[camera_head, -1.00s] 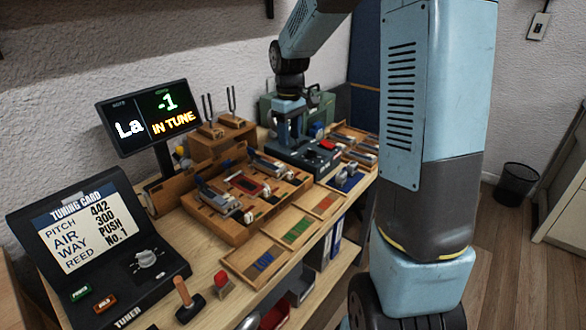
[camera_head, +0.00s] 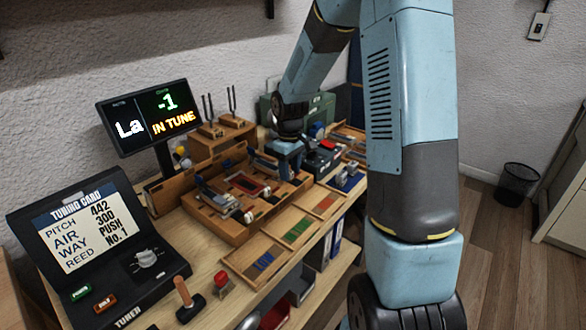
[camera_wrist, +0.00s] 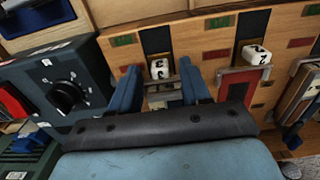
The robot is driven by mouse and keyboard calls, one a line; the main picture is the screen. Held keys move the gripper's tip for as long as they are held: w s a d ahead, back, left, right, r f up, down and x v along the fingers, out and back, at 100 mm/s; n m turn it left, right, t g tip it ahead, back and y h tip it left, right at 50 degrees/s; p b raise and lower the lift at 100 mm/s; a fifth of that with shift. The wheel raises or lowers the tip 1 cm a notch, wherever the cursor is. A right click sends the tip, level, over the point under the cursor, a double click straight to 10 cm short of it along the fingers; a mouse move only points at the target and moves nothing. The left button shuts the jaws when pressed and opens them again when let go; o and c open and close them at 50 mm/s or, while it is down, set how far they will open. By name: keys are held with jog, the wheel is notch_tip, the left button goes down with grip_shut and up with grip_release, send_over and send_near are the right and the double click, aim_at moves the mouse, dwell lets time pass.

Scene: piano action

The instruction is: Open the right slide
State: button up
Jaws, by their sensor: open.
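The wooden piano action (camera_head: 232,233) lies on the bench, with several slides side by side in it. My gripper (camera_head: 284,162) is low over its right end, and its fingertips are hard to make out there. In the wrist view my gripper (camera_wrist: 159,80) is open, with one blue finger on each side of the right slide (camera_wrist: 162,98). A white numbered block (camera_wrist: 160,69) shows at that slide's end between the fingers. I cannot tell whether the fingers touch the slide. The red-framed middle slide (camera_wrist: 240,78) is beside it, to the right in the wrist view.
A dark box with a knob (camera_wrist: 66,96) stands close beside the gripper in the wrist view. Tuning forks on a wooden stand (camera_head: 226,130) are behind the action. Shallow wooden trays (camera_head: 255,258) lie in front. The tuner (camera_head: 98,250) is at the left.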

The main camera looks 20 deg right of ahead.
grip_shut()
dwell(0.4)
jog(key=shift+d, duration=0.1)
